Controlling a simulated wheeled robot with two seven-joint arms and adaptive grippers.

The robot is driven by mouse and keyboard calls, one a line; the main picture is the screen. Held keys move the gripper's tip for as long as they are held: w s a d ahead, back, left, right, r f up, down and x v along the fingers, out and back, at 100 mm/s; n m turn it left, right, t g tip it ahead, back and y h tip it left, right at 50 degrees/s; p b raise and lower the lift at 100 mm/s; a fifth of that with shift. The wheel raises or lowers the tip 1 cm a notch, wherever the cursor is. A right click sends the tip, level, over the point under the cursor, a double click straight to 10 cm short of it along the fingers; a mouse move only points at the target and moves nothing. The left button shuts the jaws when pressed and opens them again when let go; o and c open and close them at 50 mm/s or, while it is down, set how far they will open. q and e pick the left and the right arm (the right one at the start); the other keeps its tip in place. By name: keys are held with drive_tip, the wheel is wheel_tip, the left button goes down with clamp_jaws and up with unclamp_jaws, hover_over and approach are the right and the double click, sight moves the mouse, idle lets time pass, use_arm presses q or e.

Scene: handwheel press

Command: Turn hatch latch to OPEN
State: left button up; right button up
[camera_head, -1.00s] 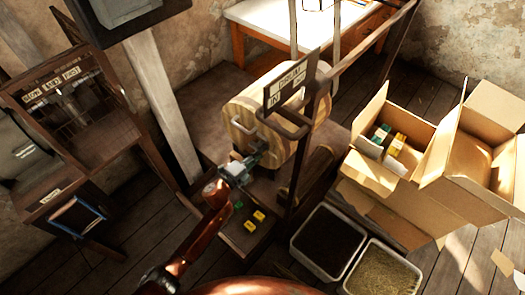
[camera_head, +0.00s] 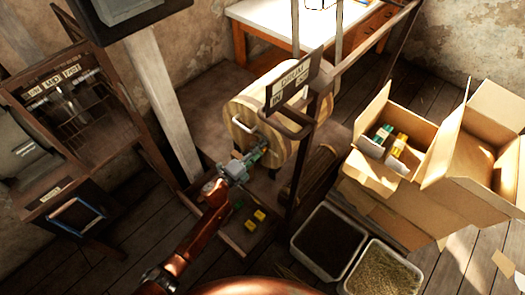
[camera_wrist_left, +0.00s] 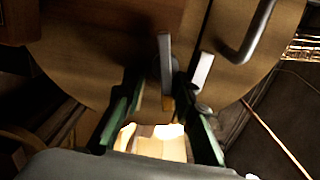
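The wooden drum (camera_head: 262,118) stands in the middle of the head view with a metal handle (camera_head: 254,129) on its near face. In the left wrist view the drum face (camera_wrist_left: 110,55) fills the upper part, with the bent handle (camera_wrist_left: 246,32) at the right. A thin upright metal piece (camera_wrist_left: 165,62), seemingly the hatch latch, shows below the face's middle. My left gripper (camera_head: 256,157) is at the drum's lower face. Its green fingers (camera_wrist_left: 163,90) are apart, with the latch piece appearing between their tips; contact cannot be told. Latch lettering is not visible. My right gripper is not in view.
A sign (camera_head: 292,82) on a post and rail frame stands beside the drum. A tray (camera_head: 240,240) with yellow and green blocks lies below my left gripper. Two bins (camera_head: 327,242) and open cardboard boxes (camera_head: 420,200) stand at the right. A wooden rack (camera_head: 75,110) is at the left.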

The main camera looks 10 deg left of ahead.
use_arm(q)
drive_tip(key=shift+d, duration=0.3)
drive_tip(key=v, duration=1.2)
drive_tip(key=shift+a+f, duration=0.1)
drive_tip(key=shift+f, duration=0.05)
